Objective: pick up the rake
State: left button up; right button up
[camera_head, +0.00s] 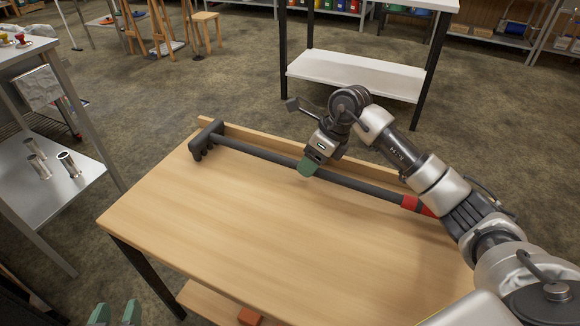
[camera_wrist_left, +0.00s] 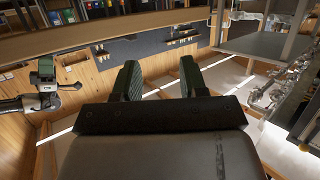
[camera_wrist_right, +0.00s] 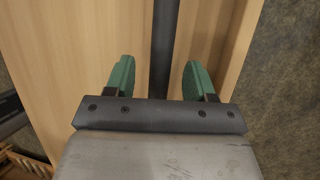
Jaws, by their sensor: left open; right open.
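The rake lies on the wooden table (camera_head: 240,220). Its dark head (camera_head: 207,139) is at the left end, and its dark handle (camera_head: 258,154) runs right to a red section (camera_head: 415,204) by my right arm. My right gripper (camera_head: 308,166) points down over the middle of the handle. In the right wrist view the handle (camera_wrist_right: 164,50) passes between the two green fingers (camera_wrist_right: 158,80), which are open and apart from it. My left gripper (camera_head: 115,314) is at the bottom left, off the table's front edge. In the left wrist view its fingers (camera_wrist_left: 157,80) are open and empty.
A raised wooden lip (camera_head: 240,132) runs along the table's far edge, close behind the rake. A metal shelf unit with several metal cups (camera_head: 68,163) stands at the left. A white-shelved table (camera_head: 355,75) stands behind. The table's front half is clear.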

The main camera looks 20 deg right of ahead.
jog(key=shift+x, duration=0.95)
grip_shut()
pick_arm(q)
jog(key=shift+w+d+r+t+h, duration=0.3)
jog(key=shift+w+r+t, duration=0.1)
jog(key=shift+r+t, duration=0.35)
pick_arm(e)
jog(key=shift+r, duration=0.15)
